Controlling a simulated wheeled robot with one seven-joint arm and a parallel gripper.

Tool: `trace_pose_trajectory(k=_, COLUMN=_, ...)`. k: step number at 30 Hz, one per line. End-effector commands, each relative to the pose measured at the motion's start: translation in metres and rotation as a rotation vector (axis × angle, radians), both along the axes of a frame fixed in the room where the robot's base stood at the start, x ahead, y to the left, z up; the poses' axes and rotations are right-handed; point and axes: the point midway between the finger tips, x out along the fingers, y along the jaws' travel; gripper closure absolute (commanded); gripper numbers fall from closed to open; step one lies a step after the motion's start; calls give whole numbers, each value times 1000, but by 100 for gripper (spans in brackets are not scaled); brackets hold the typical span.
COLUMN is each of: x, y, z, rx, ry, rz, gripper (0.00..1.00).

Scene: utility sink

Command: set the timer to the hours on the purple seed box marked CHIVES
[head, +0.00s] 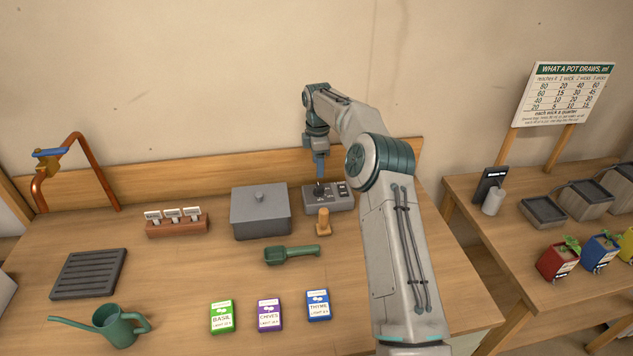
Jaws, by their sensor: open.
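The purple seed box marked CHIVES (269,315) stands at the front of the bench, between a green BASIL box (222,317) and a blue THYME box (318,305). A line starting "LIGHT" shows under its name, but the hours are too small to read. A grey panel with a dark knob and small labels (345,199), which looks like the timer, sits at the back right of the bench. My gripper (319,180) points down at the panel's left part, over the knob. It is open; whether the fingers touch the knob I cannot tell. The knob's setting is unreadable.
A lidded grey box (261,213) stands just left of the panel. A wooden peg-shaped tool (323,222) and a green scoop (291,255) lie in front. A watering can (113,325) is front left. A second bench (530,262) holds trays and pots.

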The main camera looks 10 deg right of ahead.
Motion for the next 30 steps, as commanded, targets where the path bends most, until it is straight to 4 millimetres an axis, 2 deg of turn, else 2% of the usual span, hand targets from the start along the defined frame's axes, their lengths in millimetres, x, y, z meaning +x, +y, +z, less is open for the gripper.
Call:
trace_pose_trajectory(k=6, x=0, y=3, z=-44, rx=1, ry=1, rz=4, gripper=44)
trace_pose_trajectory(k=12, x=0, y=4, z=-71, rx=1, ry=-1, rz=6, gripper=44)
trace_pose_trajectory(k=17, x=0, y=5, z=-80, rx=1, ry=-2, rz=6, gripper=44)
trace_pose_trajectory(k=24, x=0, y=5, z=-81, rx=1, ry=-3, rz=6, gripper=44)
trace_pose_trajectory(k=25, x=0, y=5, z=-81, rx=1, ry=-3, rz=6, gripper=47)
trace_pose_trajectory(k=27, x=0, y=5, z=-81, rx=1, ry=-2, rz=6, gripper=67)
trace_pose_trajectory(k=30, x=0, y=5, z=-81, rx=1, ry=-2, rz=6, gripper=89)
